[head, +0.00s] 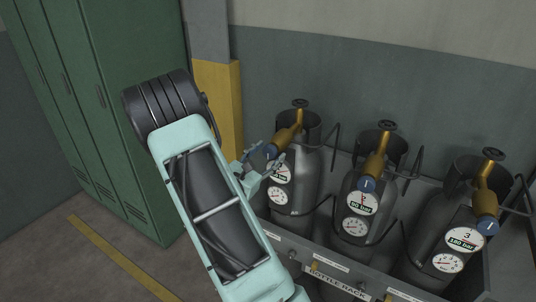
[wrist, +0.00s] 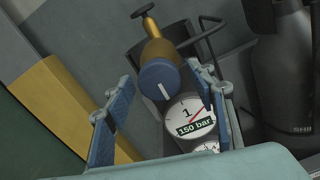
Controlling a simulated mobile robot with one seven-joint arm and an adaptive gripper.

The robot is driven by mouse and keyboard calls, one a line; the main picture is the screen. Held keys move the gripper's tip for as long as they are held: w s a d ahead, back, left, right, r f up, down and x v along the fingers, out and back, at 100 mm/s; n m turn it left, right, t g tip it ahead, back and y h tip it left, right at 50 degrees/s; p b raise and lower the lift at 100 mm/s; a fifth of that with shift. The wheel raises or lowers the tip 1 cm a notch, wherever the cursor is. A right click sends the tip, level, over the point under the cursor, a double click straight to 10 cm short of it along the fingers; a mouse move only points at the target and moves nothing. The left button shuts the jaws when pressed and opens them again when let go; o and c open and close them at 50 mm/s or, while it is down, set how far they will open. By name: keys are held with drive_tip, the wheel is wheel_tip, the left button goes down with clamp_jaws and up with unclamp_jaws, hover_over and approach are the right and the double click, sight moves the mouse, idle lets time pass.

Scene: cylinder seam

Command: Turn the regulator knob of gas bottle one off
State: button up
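Gas bottle one (head: 296,190) is the leftmost dark cylinder in the head view, partly behind my gripper. Its blue round regulator knob (wrist: 160,82) sits at the end of a brass regulator body (wrist: 157,50). A white mark on the knob runs nearly upright, slightly tilted. Below it a gauge plate (wrist: 189,117) reads "1" and "150 bar", partly covered by the right finger. My gripper (wrist: 160,77) is open, with one blue-padded finger on each side of the knob and visible gaps between. In the head view the knob (head: 270,152) shows near my gripper (head: 263,160).
Two more bottles with blue knobs stand to the right: the middle one (head: 352,210) and bottle three (head: 432,240). A grey bottle rack (head: 310,258) holds them. A yellow-and-grey column (head: 218,100) and green lockers (head: 110,90) stand at left. Black hoses loop beside the bottles.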

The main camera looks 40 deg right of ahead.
drive_tip(key=c, duration=1.1)
